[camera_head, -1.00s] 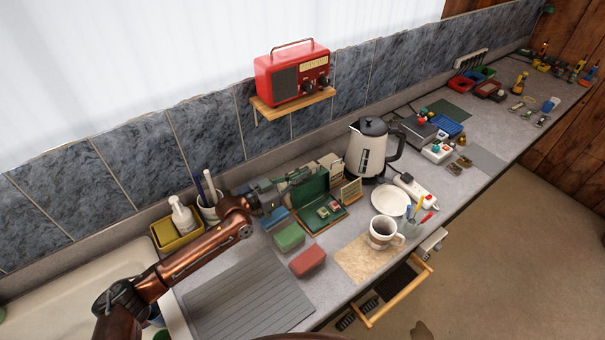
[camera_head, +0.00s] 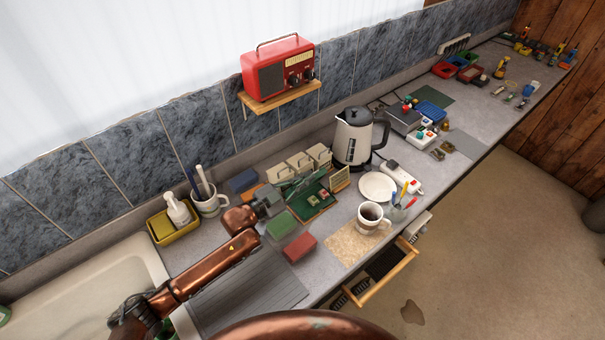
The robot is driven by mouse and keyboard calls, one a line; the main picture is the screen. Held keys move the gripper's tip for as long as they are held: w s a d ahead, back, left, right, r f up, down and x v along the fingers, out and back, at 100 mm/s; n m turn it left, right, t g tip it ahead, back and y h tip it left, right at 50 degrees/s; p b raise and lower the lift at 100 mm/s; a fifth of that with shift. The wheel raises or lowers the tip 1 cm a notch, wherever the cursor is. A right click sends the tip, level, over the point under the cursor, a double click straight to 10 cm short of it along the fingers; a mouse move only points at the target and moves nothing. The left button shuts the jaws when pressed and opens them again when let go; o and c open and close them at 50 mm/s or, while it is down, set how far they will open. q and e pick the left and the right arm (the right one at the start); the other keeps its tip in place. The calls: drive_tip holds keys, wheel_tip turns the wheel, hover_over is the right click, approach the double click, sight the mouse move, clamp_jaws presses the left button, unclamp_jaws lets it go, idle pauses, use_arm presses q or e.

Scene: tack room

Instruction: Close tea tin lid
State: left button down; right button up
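The tea tin appears to be the dark green box (camera_head: 325,204) on the counter, with small red and green items in its open part. Its raised lid is mostly covered by my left gripper (camera_head: 308,181), so its exact angle is hard to tell. The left arm comes in from the lower left. Its grey-green fingers reach across the back of the tin, close to the lid. Whether they touch it, or are open or shut, I cannot tell. My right gripper is not in view.
A green box (camera_head: 281,224) and a red box (camera_head: 300,248) stand in front. Cream holders (camera_head: 299,162) stand behind. A kettle (camera_head: 353,138), white plate (camera_head: 377,187) and mug (camera_head: 371,218) stand to the right. An open drawer (camera_head: 382,279) juts out below the counter.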

use_arm(q)
drive_tip(key=shift+s+d, duration=0.1)
drive_tip(key=shift+s, duration=0.05)
idle(0.3)
drive_tip(key=c, duration=2.2)
unclamp_jaws()
drive_tip(key=shift+o, duration=0.2)
drive_tip(key=v, duration=1.2)
